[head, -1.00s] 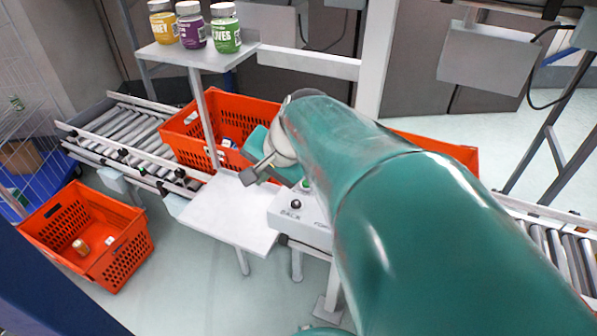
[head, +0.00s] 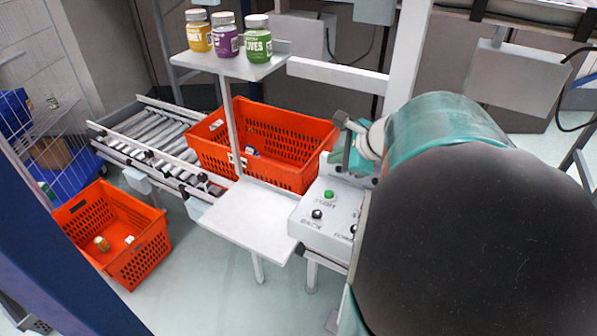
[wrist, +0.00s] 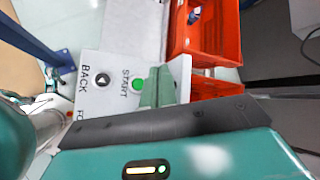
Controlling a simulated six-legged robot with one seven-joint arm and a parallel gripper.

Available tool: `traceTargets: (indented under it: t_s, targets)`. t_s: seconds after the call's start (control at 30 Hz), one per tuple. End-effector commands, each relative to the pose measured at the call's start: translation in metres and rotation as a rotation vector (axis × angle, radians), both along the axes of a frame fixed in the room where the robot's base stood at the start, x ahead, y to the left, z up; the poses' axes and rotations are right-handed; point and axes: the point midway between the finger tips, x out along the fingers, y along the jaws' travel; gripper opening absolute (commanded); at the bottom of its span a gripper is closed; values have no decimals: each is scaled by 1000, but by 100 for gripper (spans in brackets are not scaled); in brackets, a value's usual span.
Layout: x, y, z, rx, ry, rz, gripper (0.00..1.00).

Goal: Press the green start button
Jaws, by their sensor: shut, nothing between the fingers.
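The green start button (head: 328,195) sits on top of a white control box (head: 330,224), above the printed word START. It also shows in the wrist view (wrist: 138,84), uncovered. My gripper (wrist: 158,88) is shut and empty, its pale green fingers appearing just right of the button in the wrist view. In the head view my gripper (head: 347,152) is at the box's far edge, beyond the button, partly hidden by my arm. Whether the fingers touch the box, I cannot tell.
A black BACK button (head: 317,214) is close to the start button. An orange tote (head: 265,140) stands on the conveyor behind the box. A white shelf (head: 235,62) holds several jars. A bare white plate (head: 250,220) adjoins the box; another orange tote (head: 112,235) is lower left.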

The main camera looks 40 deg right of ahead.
Motion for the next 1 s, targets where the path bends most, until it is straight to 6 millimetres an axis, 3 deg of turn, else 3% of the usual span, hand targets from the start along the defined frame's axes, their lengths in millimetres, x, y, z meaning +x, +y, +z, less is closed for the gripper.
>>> traceTargets:
  t_s: [0.53,0.7,1.0]
  targets:
    - [0,2,-69,3,1,4,0]
    - [0,2,-79,0,1,3,0]
    - [0,2,-81,0,1,3,0]
